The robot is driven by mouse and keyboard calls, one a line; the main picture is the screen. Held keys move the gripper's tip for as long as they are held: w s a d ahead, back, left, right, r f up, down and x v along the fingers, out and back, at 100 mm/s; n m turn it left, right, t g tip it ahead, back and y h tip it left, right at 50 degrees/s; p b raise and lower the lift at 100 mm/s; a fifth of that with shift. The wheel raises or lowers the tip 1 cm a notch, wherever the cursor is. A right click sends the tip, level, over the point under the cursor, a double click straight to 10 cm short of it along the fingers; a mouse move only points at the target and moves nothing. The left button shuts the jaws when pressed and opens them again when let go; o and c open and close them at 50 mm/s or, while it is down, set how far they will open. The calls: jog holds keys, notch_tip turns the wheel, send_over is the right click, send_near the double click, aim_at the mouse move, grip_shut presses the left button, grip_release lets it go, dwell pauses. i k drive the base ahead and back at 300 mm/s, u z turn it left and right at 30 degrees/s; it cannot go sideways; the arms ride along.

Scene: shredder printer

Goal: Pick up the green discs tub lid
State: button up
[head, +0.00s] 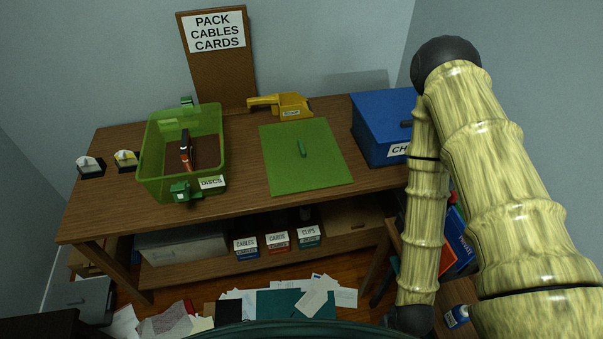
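The green lid (325,172) lies flat on the wooden table, right of the tub. My arm rises on the right and bends down past the table's right side. My gripper is out of view.
A blue lidded box (375,117) stands right of the lid, close to my arm. A yellow scoop (290,105) lies behind the lid. Two small items (90,166) are at the table's left end. Papers (315,298) litter the floor; labelled boxes (277,240) sit on the lower shelf.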

aim_at(300, 156)
jog(key=k, duration=0.35)
jog(key=u, duration=1.55)
jog(key=i, duration=1.35)
jog(key=z, duration=1.65)
